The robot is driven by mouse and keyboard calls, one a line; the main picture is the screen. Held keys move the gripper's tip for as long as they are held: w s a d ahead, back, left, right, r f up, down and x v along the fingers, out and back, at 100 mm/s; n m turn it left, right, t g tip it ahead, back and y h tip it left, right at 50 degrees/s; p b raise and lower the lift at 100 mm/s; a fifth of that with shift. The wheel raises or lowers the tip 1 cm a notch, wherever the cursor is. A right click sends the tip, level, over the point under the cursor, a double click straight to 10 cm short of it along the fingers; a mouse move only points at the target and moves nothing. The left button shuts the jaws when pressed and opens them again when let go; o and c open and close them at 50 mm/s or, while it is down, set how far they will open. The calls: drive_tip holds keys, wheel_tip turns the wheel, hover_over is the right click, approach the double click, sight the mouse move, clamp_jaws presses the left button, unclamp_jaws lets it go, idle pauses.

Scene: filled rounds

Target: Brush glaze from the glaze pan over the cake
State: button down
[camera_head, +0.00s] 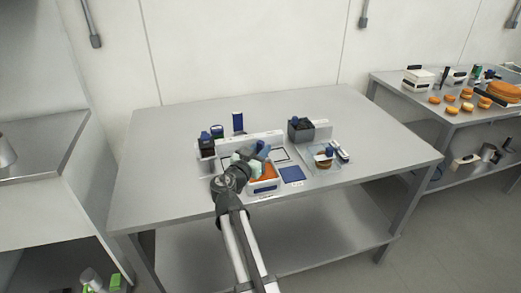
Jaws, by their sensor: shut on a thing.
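The glaze pan (264,190) is a small white tray with orange glaze in it, near the front middle of the steel table. My gripper (256,157) is over the back left of the pan, and my arm comes in from the front. It is shut on a blue-handled tool, seemingly the brush (263,147). The tool's lower end is hidden, so I cannot tell whether it touches the glaze. A small round brown cake (323,160) sits on a pale, clear-looking board (316,164) to the right, with a blue item beside or on it.
A blue square (292,174) lies between pan and board. A dark grey bin (301,130) stands behind the board. Dark and blue containers (207,144) and an upright blue item (238,122) stand behind left. The table's (150,180) left side is clear.

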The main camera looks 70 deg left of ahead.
drive_tip(key=shift+f, duration=0.3)
idle(0.7)
drive_tip(key=shift+r, duration=3.55)
